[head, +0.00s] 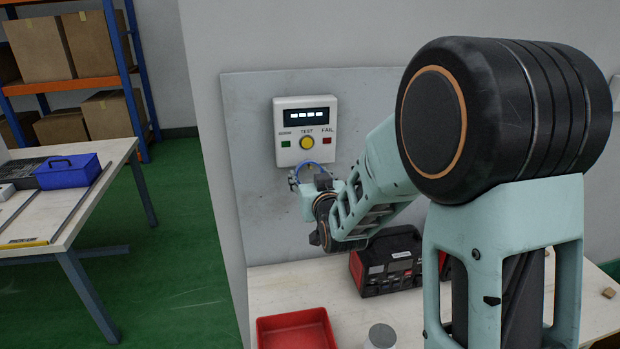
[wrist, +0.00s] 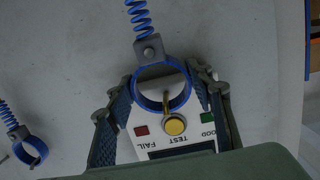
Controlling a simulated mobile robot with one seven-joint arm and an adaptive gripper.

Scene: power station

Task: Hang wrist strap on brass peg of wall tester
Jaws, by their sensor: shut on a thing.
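The wrist strap is a blue ring (wrist: 139,99) with a metal clasp and a blue coiled cord (wrist: 138,15). My gripper (wrist: 163,84) is shut on it, a finger at each side of the ring. In the head view my gripper (head: 312,181) is just below the tester and the strap (head: 297,176) is partly hidden. The brass peg (wrist: 181,98) shows at the ring's opening in the wrist view; I cannot tell whether the ring is around it. The wall tester (head: 283,119) is white, with a display and yellow TEST button (head: 307,142); it also shows upside down in the wrist view (wrist: 152,127).
A second blue ring (wrist: 31,150) with a coiled cord is at the left of the wrist view. Below the tester, a red tray (head: 292,333), a red-black device (head: 386,262) and a grey round lid (head: 381,336) are on the bench. A blue toolbox (head: 68,172) is on the left table.

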